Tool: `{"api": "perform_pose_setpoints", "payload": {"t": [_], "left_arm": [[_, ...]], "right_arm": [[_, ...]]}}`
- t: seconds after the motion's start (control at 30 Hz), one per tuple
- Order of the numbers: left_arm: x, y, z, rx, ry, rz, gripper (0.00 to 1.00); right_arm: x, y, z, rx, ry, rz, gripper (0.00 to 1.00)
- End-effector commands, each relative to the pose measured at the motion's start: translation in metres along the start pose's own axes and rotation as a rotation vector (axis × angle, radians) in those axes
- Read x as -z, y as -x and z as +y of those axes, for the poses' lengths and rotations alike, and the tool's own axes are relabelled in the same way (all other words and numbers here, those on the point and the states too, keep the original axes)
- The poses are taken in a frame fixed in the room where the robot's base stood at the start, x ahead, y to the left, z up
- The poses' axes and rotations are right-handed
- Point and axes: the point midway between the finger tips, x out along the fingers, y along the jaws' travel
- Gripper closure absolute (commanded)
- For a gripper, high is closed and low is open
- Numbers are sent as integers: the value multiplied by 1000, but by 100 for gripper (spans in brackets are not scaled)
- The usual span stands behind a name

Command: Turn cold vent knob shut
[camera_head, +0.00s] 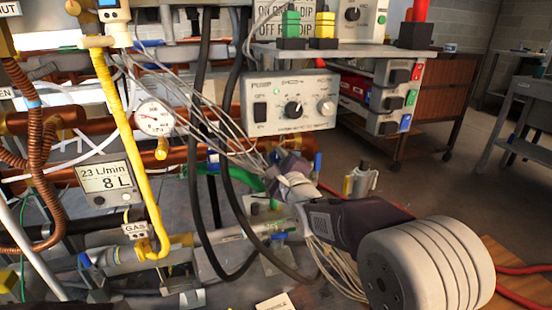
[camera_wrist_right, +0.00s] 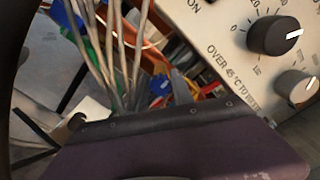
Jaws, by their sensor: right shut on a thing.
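My right gripper (camera_head: 284,164) reaches in from the right among the pipes and loose grey cables, below the pump control box. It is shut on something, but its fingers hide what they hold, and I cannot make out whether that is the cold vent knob. I see no readable label for the cold vent. A small blue handle (camera_head: 317,162) stands just right of the gripper. The right wrist view shows a dark purple part across the bottom, and no fingertips can be made out there. My left gripper is not in view.
The pump control box (camera_head: 291,102) with its dials is just above the gripper; its panel also fills the upper right of the wrist view (camera_wrist_right: 222,30). Black hoses (camera_head: 204,190) hang left of the gripper. A yellow gas pipe (camera_head: 128,135) and flow display (camera_head: 110,177) are farther left.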

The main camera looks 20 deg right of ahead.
Motion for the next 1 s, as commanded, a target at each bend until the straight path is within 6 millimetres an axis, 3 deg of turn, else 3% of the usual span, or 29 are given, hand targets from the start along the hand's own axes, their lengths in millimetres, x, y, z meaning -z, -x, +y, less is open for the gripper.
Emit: {"api": "perform_pose_setpoints", "payload": {"t": [0.1,0.13,0.2,0.57,1.0], "left_arm": [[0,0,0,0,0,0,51],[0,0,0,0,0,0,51],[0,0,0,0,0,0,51],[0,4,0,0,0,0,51],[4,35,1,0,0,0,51]], "right_arm": [[1,0,2,-5,1,3,100],[1,0,2,-5,1,2,63],[1,0,2,-4,1,2,50],[-1,6,-1,-2,1,1,50],[-1,84,-1,-3,1,2,50]]}}
